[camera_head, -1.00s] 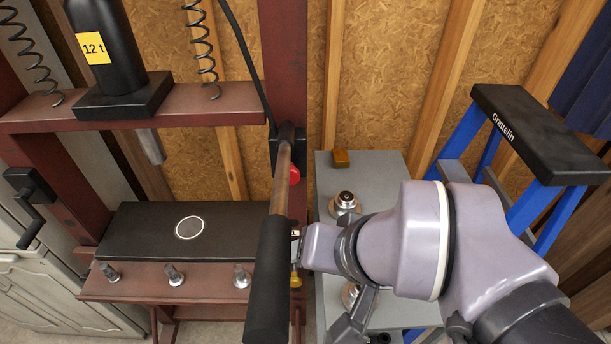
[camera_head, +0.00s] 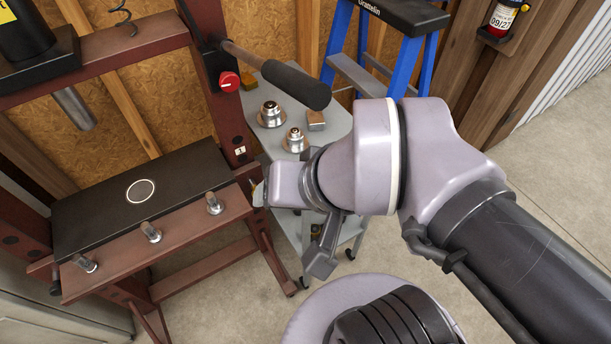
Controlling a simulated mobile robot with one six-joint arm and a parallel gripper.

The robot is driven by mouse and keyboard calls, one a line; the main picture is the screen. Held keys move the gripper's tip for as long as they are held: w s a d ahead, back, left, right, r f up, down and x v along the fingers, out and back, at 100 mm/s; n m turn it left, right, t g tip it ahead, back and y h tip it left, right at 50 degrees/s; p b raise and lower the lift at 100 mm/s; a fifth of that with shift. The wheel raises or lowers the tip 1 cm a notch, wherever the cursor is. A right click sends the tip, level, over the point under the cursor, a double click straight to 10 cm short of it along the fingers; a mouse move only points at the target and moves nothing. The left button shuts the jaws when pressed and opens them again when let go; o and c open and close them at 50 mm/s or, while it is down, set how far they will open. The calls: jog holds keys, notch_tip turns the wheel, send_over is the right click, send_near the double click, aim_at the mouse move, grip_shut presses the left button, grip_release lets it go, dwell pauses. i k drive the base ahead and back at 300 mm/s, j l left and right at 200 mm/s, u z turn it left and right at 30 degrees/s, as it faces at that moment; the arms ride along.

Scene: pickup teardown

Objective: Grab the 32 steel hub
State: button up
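Two round silver steel hubs stand on the top of a grey cart beside the press. The rear hub (camera_head: 271,114) is wider and has a dark hole on top. The front hub (camera_head: 295,140) is a little smaller, close to my wrist in the picture. No size marking is readable, so I cannot tell which is the 32 hub. My gripper (camera_head: 320,258) shows only in part below my wrist, in front of the cart, apart from both hubs. Its fingers are mostly hidden by my own arm, and its opening cannot be made out.
The red-brown press (camera_head: 233,150) stands left of the cart (camera_head: 335,117), its dark-gripped lever (camera_head: 290,84) reaching over the cart top. A blue stepladder (camera_head: 372,85) stands behind. Floor at right is clear.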

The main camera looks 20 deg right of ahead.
aim_at(292, 146)
jog(key=j+z, duration=0.25)
jog(key=j, duration=0.25)
jog(key=k+j+z, duration=0.25)
jog(key=j, duration=0.25)
jog(key=j+z, duration=0.25)
jog(key=j, duration=0.3)
jog(key=k+j+z, duration=0.25)
jog(key=j, duration=0.2)
jog(key=k+j+z, duration=0.25)
jog(key=j, duration=0.2)
jog(key=k+j+z, duration=0.1)
jog(key=j+z, duration=0.15)
jog(key=j, duration=0.15)
jog(key=k+j+z, duration=0.25)
jog(key=k+j, duration=0.05)
jog(key=j, duration=0.05)
